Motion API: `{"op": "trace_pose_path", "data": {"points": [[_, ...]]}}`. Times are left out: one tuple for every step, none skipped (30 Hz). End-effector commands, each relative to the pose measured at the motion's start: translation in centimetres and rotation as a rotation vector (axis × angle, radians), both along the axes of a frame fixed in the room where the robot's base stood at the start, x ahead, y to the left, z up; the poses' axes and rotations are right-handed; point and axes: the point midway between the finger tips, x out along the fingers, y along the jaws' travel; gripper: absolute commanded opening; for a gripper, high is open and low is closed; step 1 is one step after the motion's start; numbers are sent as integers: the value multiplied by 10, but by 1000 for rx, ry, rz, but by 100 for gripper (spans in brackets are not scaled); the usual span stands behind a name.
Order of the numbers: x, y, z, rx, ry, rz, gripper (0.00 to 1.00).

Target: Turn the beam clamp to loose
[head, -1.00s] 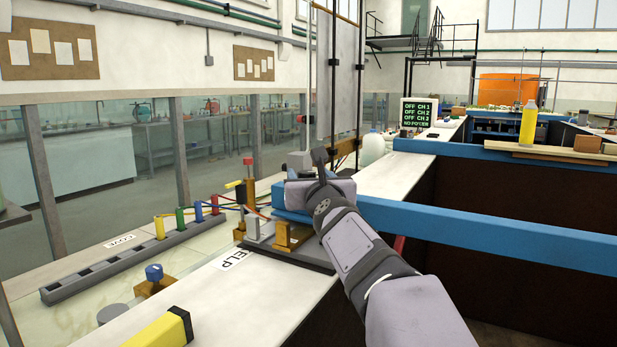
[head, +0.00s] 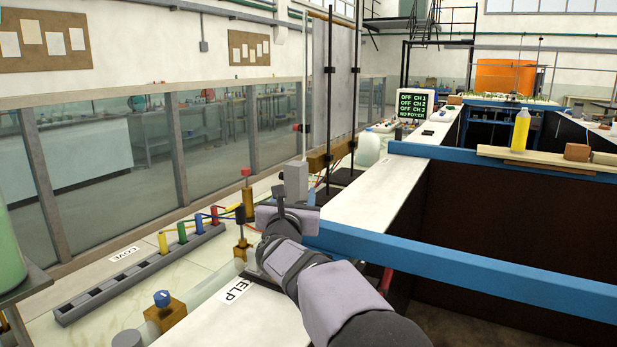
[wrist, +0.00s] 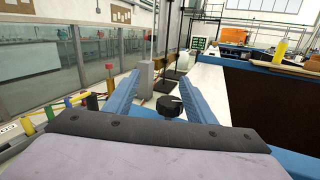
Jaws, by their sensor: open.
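A black round knob with a pale mark (wrist: 169,106), which I take to be the beam clamp, shows in the wrist view between my fingers. It appears just beyond the gripper's front edge; I cannot tell whether the fingers touch it or which setting the mark shows. My gripper (wrist: 160,80) is open, with one blue finger on each side of the knob. In the head view, my gripper (head: 287,204) is at the near end of the long blue beam (head: 450,262). There my wrist and gripper hide the knob and the beam's end.
A grey block (head: 295,183) stands just behind the gripper. A rail with coloured plugs (head: 140,273) and cables lies left. A red-topped post (head: 247,190) and a dark-topped post (head: 240,228) stand close by. A tall grey panel on black rods (head: 330,90) rises behind.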

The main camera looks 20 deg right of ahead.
Motion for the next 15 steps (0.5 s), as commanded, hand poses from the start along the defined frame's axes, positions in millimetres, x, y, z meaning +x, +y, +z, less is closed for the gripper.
{"op": "trace_pose_path", "data": {"points": [[0, 3, 9, -3, 8, -22, 50], [0, 4, 8, -7, 10, -38, 50], [-2, 5, 9, -11, 11, -59, 50], [-3, 5, 8, -16, 15, -76, 50], [-5, 6, 7, -23, 17, -93, 50], [-7, 7, 6, -30, 22, -114, 50], [-9, 7, 5, -36, 25, -131, 50], [-10, 7, 5, -43, 27, -146, 50], [-13, 8, 4, -50, 31, -164, 50], [-15, 8, 3, -56, 34, -177, 50], [-17, 9, 2, -61, 36, -189, 50], [-19, 9, 2, -70, 37, -204, 50], [-21, 9, 2, -74, 39, -214, 50], [-23, 10, 1, -79, 41, -223, 50], [-25, 9, 0, -85, 43, -234, 50]]}}
